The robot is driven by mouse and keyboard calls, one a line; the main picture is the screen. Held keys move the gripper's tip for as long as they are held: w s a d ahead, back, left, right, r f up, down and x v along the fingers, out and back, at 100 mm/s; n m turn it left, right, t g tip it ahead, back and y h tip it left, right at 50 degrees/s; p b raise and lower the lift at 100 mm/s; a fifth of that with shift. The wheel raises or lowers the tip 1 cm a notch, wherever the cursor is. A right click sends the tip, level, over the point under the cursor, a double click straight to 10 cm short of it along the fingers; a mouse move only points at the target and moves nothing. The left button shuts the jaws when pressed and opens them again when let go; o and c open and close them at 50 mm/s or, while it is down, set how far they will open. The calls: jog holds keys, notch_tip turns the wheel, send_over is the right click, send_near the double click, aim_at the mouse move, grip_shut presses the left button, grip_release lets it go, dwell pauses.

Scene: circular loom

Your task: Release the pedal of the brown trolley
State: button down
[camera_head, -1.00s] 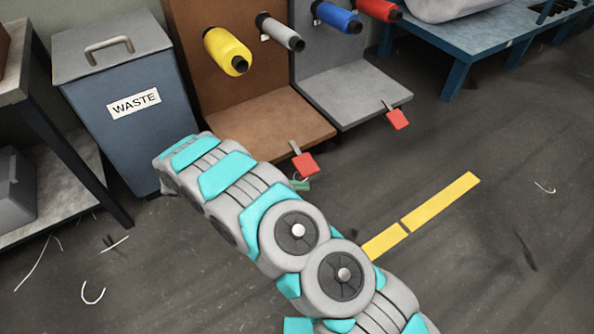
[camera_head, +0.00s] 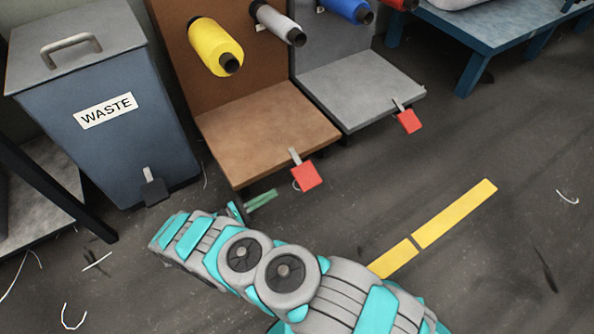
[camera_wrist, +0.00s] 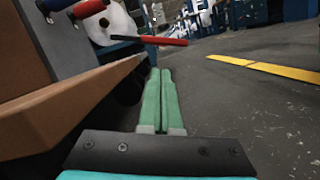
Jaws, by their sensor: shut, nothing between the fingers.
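The brown trolley (camera_head: 265,130) stands in the middle of the head view with a yellow spool (camera_head: 214,46) and a grey spool (camera_head: 278,22) on its back panel. Its red pedal (camera_head: 307,174) sticks out on a grey lever from the front right edge. My gripper (camera_head: 262,200) is low, just left of the pedal and apart from it in the picture. In the wrist view my green fingers (camera_wrist: 159,100) are together and empty, alongside the brown deck (camera_wrist: 65,108). A red pedal bar (camera_wrist: 155,40) lies ahead, higher in the picture than the fingertips.
A grey trolley (camera_head: 362,88) with its own red pedal (camera_head: 409,121) stands close on the right. A blue waste bin (camera_head: 105,120) with a dark pedal stands left. Yellow floor tape (camera_head: 455,213) crosses the open floor at right. Thread scraps lie around.

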aim_at(301, 167)
dwell(0.4)
jog(key=x, duration=1)
dwell(0.4)
jog(key=shift+d, duration=0.2)
